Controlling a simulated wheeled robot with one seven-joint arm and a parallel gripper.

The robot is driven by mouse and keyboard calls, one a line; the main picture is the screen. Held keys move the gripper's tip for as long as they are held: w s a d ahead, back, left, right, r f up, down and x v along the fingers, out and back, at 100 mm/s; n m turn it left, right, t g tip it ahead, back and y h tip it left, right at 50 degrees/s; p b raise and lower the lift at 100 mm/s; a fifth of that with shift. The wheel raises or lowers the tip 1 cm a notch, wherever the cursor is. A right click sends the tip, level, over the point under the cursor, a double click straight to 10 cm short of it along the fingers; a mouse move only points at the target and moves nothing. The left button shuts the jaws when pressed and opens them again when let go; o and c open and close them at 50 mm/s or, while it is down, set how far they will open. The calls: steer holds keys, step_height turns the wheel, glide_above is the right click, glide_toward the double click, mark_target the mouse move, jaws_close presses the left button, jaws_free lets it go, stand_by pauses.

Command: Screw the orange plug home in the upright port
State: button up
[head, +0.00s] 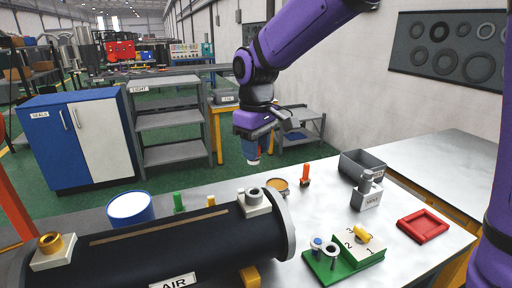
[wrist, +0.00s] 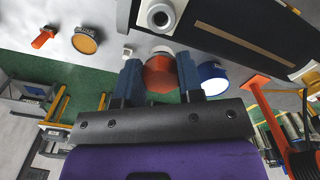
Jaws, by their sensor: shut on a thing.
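My gripper (head: 253,150) hangs in the air behind the black cylinder (head: 170,255), above table height. In the wrist view its two blue fingers (wrist: 160,85) are shut on the orange plug (wrist: 161,75), whose broad reddish-orange face shows between them. In the head view the plug shows only as a small patch under the fingers. A grey upright port (head: 254,195) with a dark round opening sits on a pale block on the cylinder's right end. It also shows in the wrist view (wrist: 159,16), apart from the plug. A brass port (head: 50,243) stands on the cylinder's left end.
A green numbered stand (head: 345,262) holds small plugs at the front. A block marked VENT (head: 367,193), a grey bin (head: 358,165), a red tray (head: 423,224), an orange pin (head: 305,174) and a white-topped blue tub (head: 130,208) stand around. The table's right side has free room.

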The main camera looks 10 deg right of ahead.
steer(key=shift+f, duration=3.4)
steer(key=shift+f, duration=1.3)
steer(key=o, duration=1.1)
steer(key=shift+r, duration=0.1)
steer(key=shift+r, duration=3.45)
